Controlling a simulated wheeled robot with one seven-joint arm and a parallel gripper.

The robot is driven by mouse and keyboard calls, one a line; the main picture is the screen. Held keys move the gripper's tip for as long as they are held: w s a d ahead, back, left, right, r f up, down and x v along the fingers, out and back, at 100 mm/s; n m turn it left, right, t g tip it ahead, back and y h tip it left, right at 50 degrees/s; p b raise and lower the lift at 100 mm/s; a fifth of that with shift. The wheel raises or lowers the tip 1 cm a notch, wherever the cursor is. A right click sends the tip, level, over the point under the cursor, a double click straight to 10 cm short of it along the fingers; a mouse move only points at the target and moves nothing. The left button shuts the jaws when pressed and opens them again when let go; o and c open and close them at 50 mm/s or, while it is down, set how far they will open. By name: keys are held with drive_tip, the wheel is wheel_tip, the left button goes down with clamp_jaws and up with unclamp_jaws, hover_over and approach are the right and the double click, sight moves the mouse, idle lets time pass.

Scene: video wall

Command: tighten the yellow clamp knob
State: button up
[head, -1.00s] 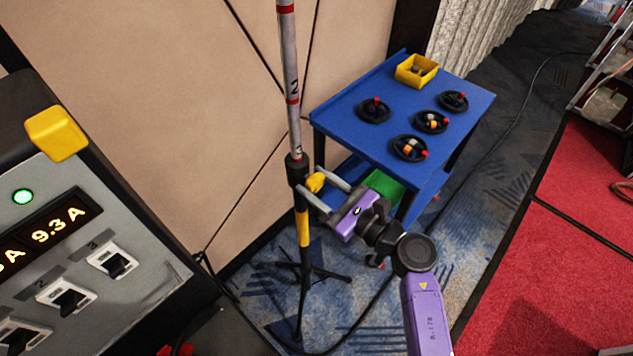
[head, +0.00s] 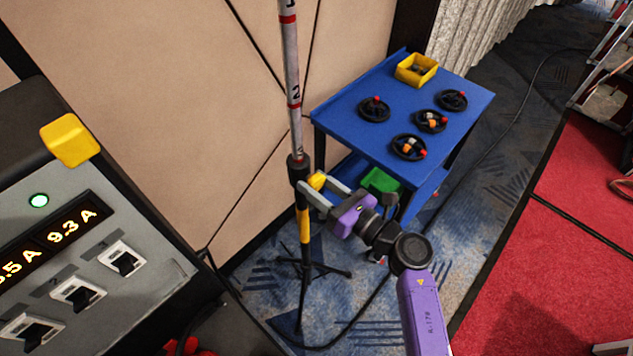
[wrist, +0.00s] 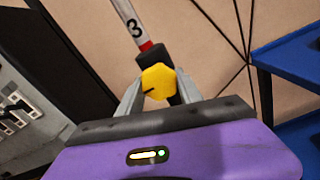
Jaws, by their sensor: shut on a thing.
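The yellow clamp knob (head: 317,181) sits on the side of the black clamp collar (head: 298,168) of an upright pole stand. My purple gripper (head: 322,188) has its two grey fingers closed around the knob from the right. In the wrist view the faceted knob (wrist: 158,82) shows between the two fingers, with a dark line on its face. The fingertips' contact points are partly hidden by the knob.
A blue cart (head: 345,110) holds several black cable coils and a yellow bin (head: 416,70). A green bin (head: 380,181) is on its lower shelf. A grey control panel (head: 90,260) stands at left. A black cable crosses the floor near the stand's legs.

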drive_tip(key=o, duration=1.4)
drive_tip(key=shift+c, duration=0.2)
drive_tip(key=b+v, duration=0.1)
drive_tip(key=v, duration=0.7)
drive_tip(key=shift+b, duration=0.4)
drive_tip(key=shift+f, duration=0.1)
